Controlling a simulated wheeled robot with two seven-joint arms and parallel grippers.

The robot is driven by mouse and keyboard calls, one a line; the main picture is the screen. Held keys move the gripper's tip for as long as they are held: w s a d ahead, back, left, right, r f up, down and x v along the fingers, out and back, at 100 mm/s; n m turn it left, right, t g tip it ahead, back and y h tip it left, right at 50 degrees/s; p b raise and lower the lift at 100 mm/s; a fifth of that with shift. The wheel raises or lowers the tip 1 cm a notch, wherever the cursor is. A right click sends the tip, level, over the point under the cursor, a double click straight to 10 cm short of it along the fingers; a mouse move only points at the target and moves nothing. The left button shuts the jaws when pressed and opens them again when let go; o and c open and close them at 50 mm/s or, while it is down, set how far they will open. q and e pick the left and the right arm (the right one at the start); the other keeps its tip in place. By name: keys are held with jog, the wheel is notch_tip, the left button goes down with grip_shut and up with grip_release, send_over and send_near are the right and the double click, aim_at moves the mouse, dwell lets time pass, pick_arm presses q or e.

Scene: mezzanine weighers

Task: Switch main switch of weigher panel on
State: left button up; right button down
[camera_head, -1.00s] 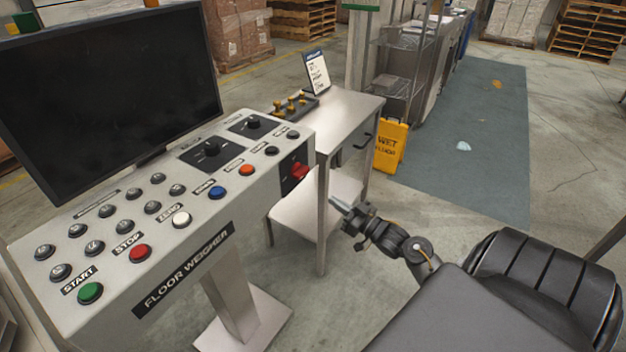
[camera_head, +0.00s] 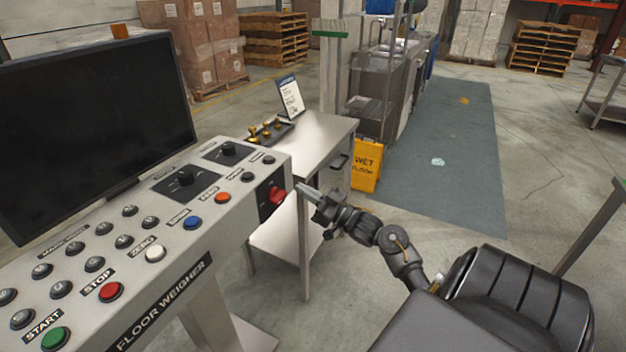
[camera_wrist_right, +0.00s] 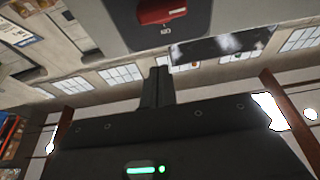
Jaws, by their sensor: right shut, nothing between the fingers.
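The weigher panel (camera_head: 170,258) is a grey console labelled FLOOR WEIGHER, at the left of the head view. Its main switch (camera_head: 277,196) is a red rotary handle on a dark plate on the panel's right end face. In the wrist view the shut fingers (camera_wrist_right: 160,75) point up toward the switch plate. My left gripper is not in view.
A dark monitor (camera_head: 95,130) stands on the panel. A steel side table (camera_head: 325,135) with a sign (camera_head: 291,96) stands just behind the switch end. A yellow wet-floor sign (camera_head: 367,167) is beside it. The floor mat (camera_head: 440,160) is largely clear.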

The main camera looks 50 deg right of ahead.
aim_at(278, 197)
jog(key=w, duration=0.1)
jog(key=w+a, duration=0.1)
jog(key=w, duration=0.1)
jog(key=w+p, duration=0.1)
jog(key=w, duration=0.1)
jog(key=shift+a+f, duration=0.2)
jog(key=shift+f, duration=0.2)
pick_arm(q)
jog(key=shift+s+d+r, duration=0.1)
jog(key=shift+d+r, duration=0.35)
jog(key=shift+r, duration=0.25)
pick_arm(e)
jog(key=shift+s+f, duration=0.1)
jog(key=shift+f, duration=0.7)
